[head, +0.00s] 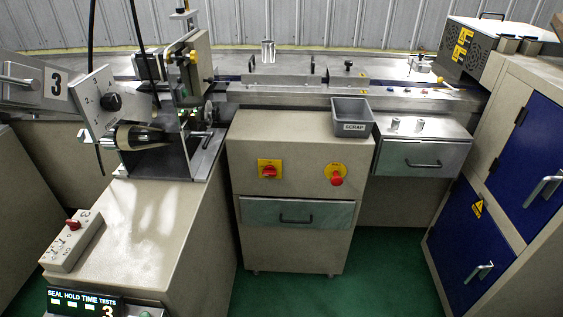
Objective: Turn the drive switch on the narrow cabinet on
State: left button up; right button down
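The narrow cabinet (291,146) is a beige box in the middle with a grey drawer below its controls. Its front carries a red rotary switch (269,171) on a square yellow plate at the left. To the right is a second red control (337,179) on a round yellow plate. The lettering on both plates is too small to read, so I cannot tell from it which is the drive switch or how it is set. Neither of my grippers is in view.
A grey SCRAP bin (352,113) stands on the cabinet's right top corner. A long beige bench (150,230) with a control box (71,241) and a lit display (85,303) is at the left. Blue-doored cabinets (524,155) stand at the right. Green floor (375,270) in front is clear.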

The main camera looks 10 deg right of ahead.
aim_at(269, 170)
jog(key=i+l+z, duration=0.4)
jog(key=i+l, duration=0.2)
jog(key=i, duration=0.15)
